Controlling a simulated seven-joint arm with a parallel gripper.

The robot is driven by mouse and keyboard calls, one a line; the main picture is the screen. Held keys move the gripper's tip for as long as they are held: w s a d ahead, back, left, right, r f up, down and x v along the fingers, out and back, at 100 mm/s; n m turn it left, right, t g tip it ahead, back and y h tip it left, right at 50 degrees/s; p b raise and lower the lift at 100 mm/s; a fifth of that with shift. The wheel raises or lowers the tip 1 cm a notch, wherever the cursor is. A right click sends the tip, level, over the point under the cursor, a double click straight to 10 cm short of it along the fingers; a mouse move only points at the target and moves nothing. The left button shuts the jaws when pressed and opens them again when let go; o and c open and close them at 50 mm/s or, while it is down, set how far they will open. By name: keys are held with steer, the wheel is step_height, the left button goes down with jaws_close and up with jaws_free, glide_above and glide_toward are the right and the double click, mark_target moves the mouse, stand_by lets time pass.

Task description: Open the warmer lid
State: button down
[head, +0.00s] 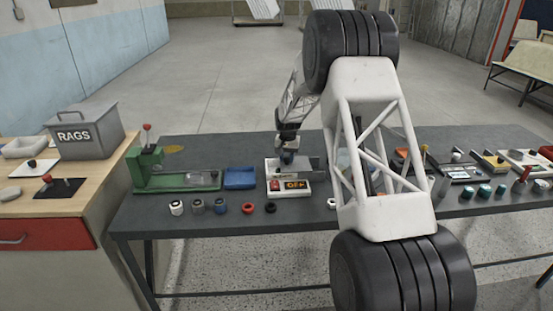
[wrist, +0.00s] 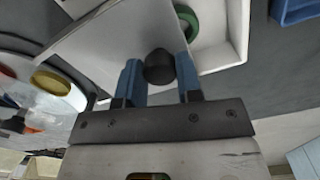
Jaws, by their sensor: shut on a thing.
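The warmer (head: 290,192) is a small white box on the dark bench, with a red button and a lit display on its front. In the wrist view its white rim (wrist: 238,40) surrounds an open part with a green ring (wrist: 188,22) inside. The grey lid (wrist: 112,42) lies to the left of that open part and carries a black knob (wrist: 159,67). My gripper (wrist: 160,75) is shut on the knob, one blue finger on each side. In the head view my gripper (head: 287,157) is at the warmer's top, and the arm hides part of the bench.
A blue tray (head: 240,178) and a green press-like fixture (head: 150,175) stand left of the warmer. Several small rings and cylinders line the bench's front edge. More devices (head: 460,172) stand at the right. A RAGS box (head: 88,132) sits on the side cabinet.

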mark_target(295, 164)
steer(key=shift+d, duration=1.85)
steer(key=shift+r, duration=0.1)
steer(key=c, duration=0.8)
jaws_free()
steer(key=shift+r, duration=3.85)
